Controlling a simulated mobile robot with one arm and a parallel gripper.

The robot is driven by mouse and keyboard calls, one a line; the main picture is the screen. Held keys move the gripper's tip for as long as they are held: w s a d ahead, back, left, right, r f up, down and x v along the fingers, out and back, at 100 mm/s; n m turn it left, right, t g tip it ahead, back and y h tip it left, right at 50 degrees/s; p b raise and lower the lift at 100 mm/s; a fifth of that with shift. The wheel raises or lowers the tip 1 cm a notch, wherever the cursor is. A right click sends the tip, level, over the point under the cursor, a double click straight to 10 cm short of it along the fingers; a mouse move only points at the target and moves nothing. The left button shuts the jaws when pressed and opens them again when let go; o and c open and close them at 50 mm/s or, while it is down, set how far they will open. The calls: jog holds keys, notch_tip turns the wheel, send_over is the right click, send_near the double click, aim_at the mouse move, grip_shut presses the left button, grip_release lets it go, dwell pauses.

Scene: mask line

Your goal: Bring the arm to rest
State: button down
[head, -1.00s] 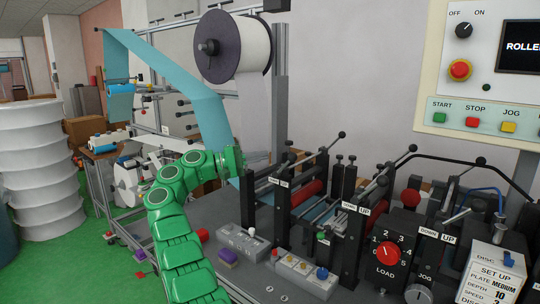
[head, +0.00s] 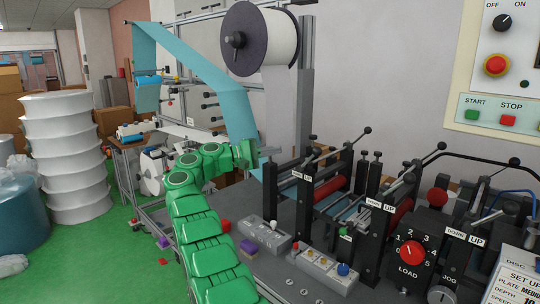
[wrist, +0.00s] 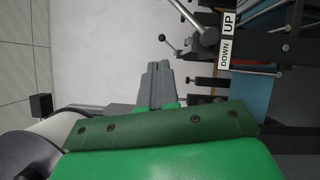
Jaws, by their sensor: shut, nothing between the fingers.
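My green arm reaches up from the bottom of the head view over the machine table. Its end, my gripper (head: 268,151), points right in front of the blue web. In the wrist view my gripper (wrist: 158,82) shows its grey fingers together, with nothing between them. The fingers stand out against the pale wall and are apart from the machine's levers.
The roller stations (head: 318,190) with black levers stand right of my gripper. A grey switch box (head: 264,236) sits below.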

notch_tip(320, 180, down, 3)
jog(key=w+a+n+t+y, duration=0.2)
jog(key=w+n+t+y, duration=0.1)
jog(key=s+d+f+g+y, duration=0.2)
jog(key=s+d+y, duration=0.15)
jog(key=d, duration=0.25)
jog(key=s+d+f+m+g+y, duration=0.15)
jog(key=s+d, duration=0.45)
jog(key=s, duration=0.6)
jog(key=s+d+f+m+g+y, duration=0.1)
jog(key=s+d+g+y, duration=0.35)
jog(key=s, duration=0.75)
jog(key=s+f+m+g+y, duration=0.1)
jog(key=s+f+m+y, duration=0.1)
jog(key=s, duration=1.8)
jog(key=s+f+m+g+y, duration=0.1)
jog(key=s+f+m+y, duration=0.2)
jog(key=s, duration=1.7)
notch_tip(320, 180, down, 4)
jog(key=shift+a+f+m, duration=0.1)
jog(key=shift+a+m, duration=0.35)
jog(key=shift+m, duration=0.3)
